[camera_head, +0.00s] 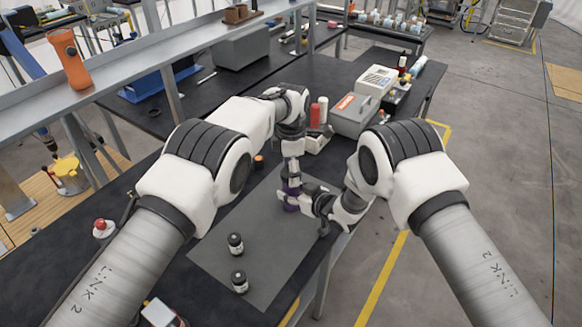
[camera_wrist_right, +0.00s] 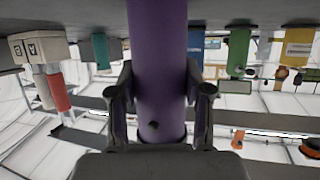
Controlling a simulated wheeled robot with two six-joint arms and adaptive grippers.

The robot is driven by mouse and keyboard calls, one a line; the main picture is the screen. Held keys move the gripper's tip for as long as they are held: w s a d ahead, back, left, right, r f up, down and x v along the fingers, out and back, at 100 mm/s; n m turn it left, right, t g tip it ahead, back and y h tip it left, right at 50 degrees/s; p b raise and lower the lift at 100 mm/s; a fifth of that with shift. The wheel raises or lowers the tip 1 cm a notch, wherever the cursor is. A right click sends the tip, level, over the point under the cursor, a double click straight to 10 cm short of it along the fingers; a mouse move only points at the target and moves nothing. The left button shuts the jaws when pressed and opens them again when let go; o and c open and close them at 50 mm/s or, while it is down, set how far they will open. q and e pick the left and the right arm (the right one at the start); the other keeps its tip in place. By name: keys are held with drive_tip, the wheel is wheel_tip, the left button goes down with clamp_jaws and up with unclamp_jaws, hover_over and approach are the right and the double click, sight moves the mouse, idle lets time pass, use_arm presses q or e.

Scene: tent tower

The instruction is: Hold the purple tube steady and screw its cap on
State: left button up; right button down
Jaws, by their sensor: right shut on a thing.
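The purple tube (camera_head: 292,187) stands upright near the far end of the grey mat (camera_head: 222,243). My right gripper (camera_head: 289,201) reaches it from the right and is shut around it. In the right wrist view the purple tube (camera_wrist_right: 158,70) runs between the two fingers (camera_wrist_right: 160,95), with one on each side. My left gripper (camera_head: 291,170) points straight down directly above the tube. Its fingertips are too small to tell whether they are open or shut. I cannot make out the cap; the left gripper may hide it.
Two dark bottles (camera_head: 235,243) (camera_head: 239,281) stand on the near part of the mat. A grey box (camera_head: 353,115) and a red bottle (camera_head: 314,115) stand behind. The middle of the mat is clear.

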use_arm(q)
drive_tip(key=c, duration=0.9)
use_arm(e)
drive_tip(key=shift+f, duration=0.2)
use_arm(q)
drive_tip(key=m, duration=0.4)
drive_tip(key=shift+f+m, duration=0.1)
drive_tip(key=shift+m, duration=0.2)
drive_tip(key=m, duration=0.6)
drive_tip(key=shift+s, duration=0.1)
drive_tip(key=m, duration=0.5)
drive_tip(key=shift+m, duration=0.4)
drive_tip(key=m, duration=0.3)
drive_tip(key=shift+f, duration=0.1)
drive_tip(key=m, duration=1.8)
drive_tip(key=shift+s, duration=0.1)
use_arm(e)
drive_tip(key=shift+r, duration=0.1)
use_arm(q)
drive_tip(key=m, duration=0.3)
drive_tip(key=shift+f, duration=0.1)
drive_tip(key=o, duration=1.3)
